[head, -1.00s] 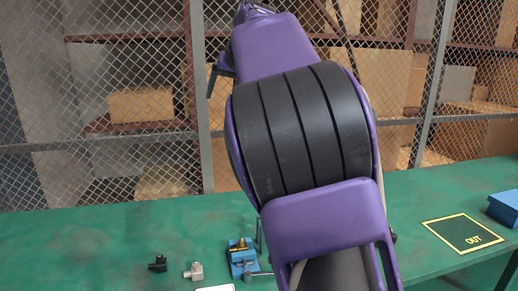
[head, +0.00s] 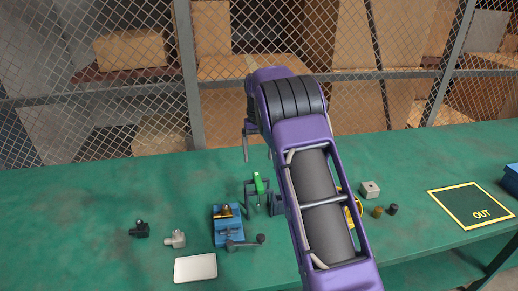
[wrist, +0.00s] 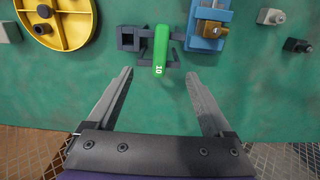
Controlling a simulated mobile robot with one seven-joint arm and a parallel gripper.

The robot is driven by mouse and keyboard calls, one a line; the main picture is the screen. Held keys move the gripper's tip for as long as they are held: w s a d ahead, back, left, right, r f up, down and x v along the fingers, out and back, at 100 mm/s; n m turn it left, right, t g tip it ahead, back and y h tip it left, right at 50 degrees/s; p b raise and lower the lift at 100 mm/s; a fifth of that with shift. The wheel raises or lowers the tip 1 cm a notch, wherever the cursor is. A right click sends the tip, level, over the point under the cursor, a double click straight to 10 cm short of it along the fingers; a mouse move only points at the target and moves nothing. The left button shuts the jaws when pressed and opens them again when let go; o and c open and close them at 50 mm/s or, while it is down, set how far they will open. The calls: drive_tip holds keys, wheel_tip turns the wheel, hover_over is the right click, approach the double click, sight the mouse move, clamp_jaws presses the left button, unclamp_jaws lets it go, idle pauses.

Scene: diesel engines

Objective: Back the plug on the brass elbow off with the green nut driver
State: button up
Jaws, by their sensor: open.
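The green nut driver (head: 258,185) stands in a dark holder (head: 249,200) at the middle of the bench. In the head view my gripper (head: 257,150) hangs above and behind the driver. The brass elbow (head: 224,211) sits in a blue vise (head: 227,232) left of the driver; it also shows in the wrist view (wrist: 206,28). Its plug is too small to make out.
A grey elbow (head: 175,238) and a black elbow (head: 140,229) lie left of the vise. A white plate (head: 195,268) is in front. A yellow round tray (wrist: 75,38) is partly behind my arm. A grey block (head: 370,189) and the OUT mat (head: 474,210) are right. A mesh fence stands behind.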

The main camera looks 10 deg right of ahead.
sight(258, 180)
drive_tip(key=shift+s+f, duration=0.1)
drive_tip(key=shift+f, duration=0.65)
drive_tip(key=shift+f+b, duration=2.3)
drive_tip(key=shift+f, duration=2.2)
clamp_jaws()
drive_tip(key=shift+r, duration=0.1)
wheel_tip(258, 180, up, 6)
drive_tip(key=p, duration=0.4)
wheel_tip(258, 180, up, 10)
drive_tip(key=shift+p, duration=0.35)
